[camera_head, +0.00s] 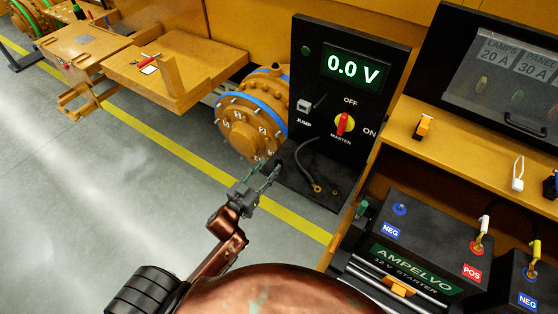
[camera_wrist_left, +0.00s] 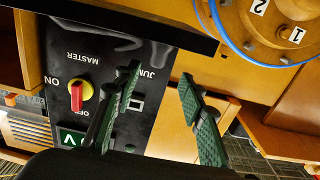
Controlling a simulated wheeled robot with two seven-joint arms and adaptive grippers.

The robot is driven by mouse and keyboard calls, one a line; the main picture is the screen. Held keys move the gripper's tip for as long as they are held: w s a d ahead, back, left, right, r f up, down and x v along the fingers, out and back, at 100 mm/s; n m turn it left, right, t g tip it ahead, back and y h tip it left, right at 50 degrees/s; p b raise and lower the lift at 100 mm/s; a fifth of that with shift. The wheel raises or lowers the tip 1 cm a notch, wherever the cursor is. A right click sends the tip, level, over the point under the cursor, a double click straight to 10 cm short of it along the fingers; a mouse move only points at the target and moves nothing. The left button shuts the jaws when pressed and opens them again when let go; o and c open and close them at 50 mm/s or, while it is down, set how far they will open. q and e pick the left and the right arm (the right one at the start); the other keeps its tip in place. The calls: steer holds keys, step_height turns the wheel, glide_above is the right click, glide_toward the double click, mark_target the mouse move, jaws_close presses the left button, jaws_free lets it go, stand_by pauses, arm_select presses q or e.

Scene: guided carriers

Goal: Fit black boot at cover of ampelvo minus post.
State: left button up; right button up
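The Ampelvo 12 V starter battery (camera_head: 345,237) sits in the orange bay at the lower right of the head view. A blue round piece (camera_head: 399,209) lies on its top by the NEG label (camera_head: 391,231), at the minus end. A yellow-and-white lead end stands on its POS terminal (camera_head: 477,246). I cannot pick out a black boot for sure; a dark piece (camera_head: 551,184) is cut off at the right edge. My left gripper (camera_head: 262,178) is open and empty in front of the meter panel; its green fingers also show apart in the left wrist view (camera_wrist_left: 160,108). My right gripper is not in view.
The black panel (camera_head: 309,96) reads 0.0 V and has a red-and-yellow master switch (camera_head: 344,124). A black cable (camera_head: 300,160) hangs below it. An orange wheel hub (camera_head: 243,128) is beside it. A second battery (camera_head: 512,280) is at right. Floor at left is clear.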

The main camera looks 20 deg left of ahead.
mark_target(277, 161)
arm_select(q)
steer(key=w, duration=0.2)
steer(key=w+d, duration=0.1)
steer(key=w, duration=0.1)
steer(key=w+p, duration=0.1)
steer(key=w, duration=0.1)
steer(key=shift+d+f, duration=0.2)
steer(key=shift+f, duration=0.1)
steer(key=shift+c, duration=0.4)
jaws_close()
